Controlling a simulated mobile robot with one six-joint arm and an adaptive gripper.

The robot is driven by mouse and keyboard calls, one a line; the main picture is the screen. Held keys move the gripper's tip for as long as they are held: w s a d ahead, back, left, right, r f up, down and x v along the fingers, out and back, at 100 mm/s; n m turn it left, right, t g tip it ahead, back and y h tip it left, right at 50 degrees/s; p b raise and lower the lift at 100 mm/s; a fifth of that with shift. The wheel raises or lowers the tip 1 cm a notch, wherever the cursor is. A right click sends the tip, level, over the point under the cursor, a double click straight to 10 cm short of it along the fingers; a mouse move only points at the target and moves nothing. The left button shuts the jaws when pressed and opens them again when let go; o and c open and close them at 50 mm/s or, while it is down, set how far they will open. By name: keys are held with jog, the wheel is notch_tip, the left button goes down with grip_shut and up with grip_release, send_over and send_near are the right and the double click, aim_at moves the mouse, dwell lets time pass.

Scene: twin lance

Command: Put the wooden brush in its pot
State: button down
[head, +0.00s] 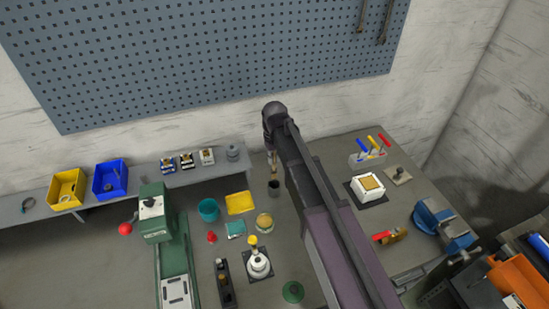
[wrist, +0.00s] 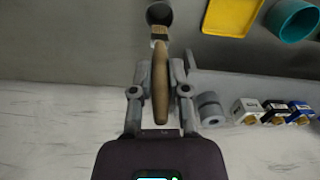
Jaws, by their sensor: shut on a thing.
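My gripper (wrist: 160,78) is shut on the wooden brush (wrist: 160,90), with one finger on each side of its brown handle. The pale bristle end points at the dark round pot (wrist: 159,12), which the top edge of the wrist view partly cuts off. In the head view the brush (head: 273,160) hangs roughly upright over the pot (head: 273,189), beside my arm. The bristle tip is at or just above the rim; I cannot tell whether it is inside. My gripper is mostly hidden behind my arm in the head view.
A yellow tray (head: 241,203) and a teal cup (head: 208,210) stand left of the pot. Grey rolls (head: 233,152) and small boxes (head: 187,161) sit on the back ledge. A white block (head: 367,189) and a blue vise (head: 445,226) are to the right.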

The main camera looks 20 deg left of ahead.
aim_at(274, 169)
jog(key=shift+f+b, duration=2.95)
jog(key=shift+f, duration=0.2)
jog(key=c, duration=0.5)
grip_release()
jog(key=shift+c, duration=0.2)
